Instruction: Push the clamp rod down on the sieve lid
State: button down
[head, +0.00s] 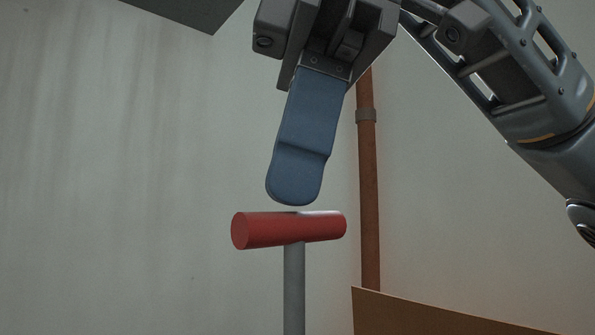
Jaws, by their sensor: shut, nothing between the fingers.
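The clamp rod shows as a red crossbar handle (275,231) on top of an upright grey shaft (294,285), low in the middle of the head view. The shaft runs out of the bottom of the picture. My gripper (295,190) is above the handle, its blue fingers closed together and pointing down. The fingertips appear just above the handle's top, with a small gap in the picture; I cannot tell the depth between them. The sieve lid is not in view.
A rust-brown vertical pipe (369,200) with a collar runs along the pale wall (130,180) behind. A brown board-like edge (460,320) is at the lower right. A dark grey panel (190,10) shows at the top left. The space left of the handle looks clear.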

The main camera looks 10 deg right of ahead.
aim_at(300, 275)
jog(key=shift+d+f+b+x, duration=0.1)
jog(key=shift+d+b+x, duration=0.3)
jog(key=shift+x, duration=0.7)
jog(key=shift+d+f+b+x, duration=0.15)
jog(key=shift+b+x, duration=0.45)
jog(key=shift+x, duration=0.55)
jog(key=shift+d+r+b+x, duration=0.1)
jog(key=shift+d+b+x, duration=0.3)
jog(key=shift+x, duration=0.7)
jog(key=shift+a, duration=0.15)
jog(key=p+v, duration=0.2)
jog(key=a+p+v, duration=0.1)
jog(key=p+v, duration=0.2)
jog(key=shift+a, duration=0.1)
jog(key=shift+a+p+v, duration=0.25)
jog(key=shift+p+v, duration=0.3)
jog(key=shift+v, duration=0.55)
